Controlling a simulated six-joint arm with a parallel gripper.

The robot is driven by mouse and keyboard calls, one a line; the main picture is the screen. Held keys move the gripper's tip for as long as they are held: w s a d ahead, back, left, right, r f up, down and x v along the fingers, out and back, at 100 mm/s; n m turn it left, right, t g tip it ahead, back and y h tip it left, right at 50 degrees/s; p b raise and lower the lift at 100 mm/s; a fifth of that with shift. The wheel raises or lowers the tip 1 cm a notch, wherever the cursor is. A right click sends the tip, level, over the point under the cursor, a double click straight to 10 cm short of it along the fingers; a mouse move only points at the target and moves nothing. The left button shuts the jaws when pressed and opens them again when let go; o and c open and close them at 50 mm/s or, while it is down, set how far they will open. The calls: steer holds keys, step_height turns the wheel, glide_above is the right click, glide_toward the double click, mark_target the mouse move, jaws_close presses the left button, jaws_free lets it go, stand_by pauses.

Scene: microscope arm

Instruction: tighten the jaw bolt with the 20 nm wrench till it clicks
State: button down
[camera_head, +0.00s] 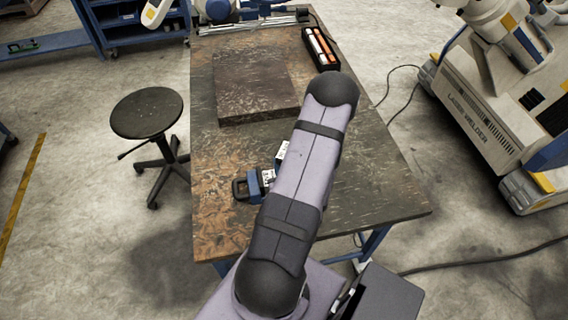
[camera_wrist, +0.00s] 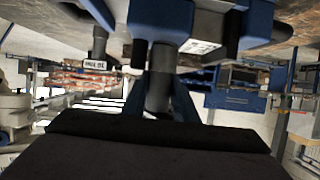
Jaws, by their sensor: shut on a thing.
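A blue vise-like fixture (camera_head: 254,186) with a dark handle and white labels stands on the table at the left of my arm. It fills the top of the wrist view, where its blue body (camera_wrist: 258,22) looks inverted. A dark round post (camera_wrist: 98,43) with a small label beside it shows at the upper left there; I cannot tell if this is the jaw bolt. My gripper (camera_wrist: 158,128) is a dark blurred mass low in the wrist view, shut on what seems to be the wrench, close to the fixture. My arm hides the gripper and any contact in the head view.
A black tray (camera_head: 334,62) with orange and white tools lies at the table's far right. A dark square plate (camera_head: 255,85) lies on the table's far half. The table's right front (camera_head: 385,190) is clear. A stool (camera_head: 147,112) stands left; a laser welder (camera_head: 470,120) stands right.

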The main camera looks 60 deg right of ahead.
steer(key=shift+w+r+m+g+h, duration=0.1)
steer(key=shift+w+m+g+h, duration=0.05)
steer(key=shift+m+g+h, duration=0.95)
steer(key=shift+m+g, duration=0.4)
steer(key=shift+m, duration=0.2)
steer(key=shift+g, duration=0.3)
steer(key=shift+a+m+g+h, duration=0.1)
steer(key=shift+m+g+h, duration=0.5)
steer(key=shift+m+g, duration=1.2)
steer(key=shift+m, duration=0.1)
steer(key=shift+s, duration=0.2)
steer(key=shift+f+g, duration=0.2)
steer(key=shift+g, duration=0.1)
steer(key=shift+m+h, duration=0.3)
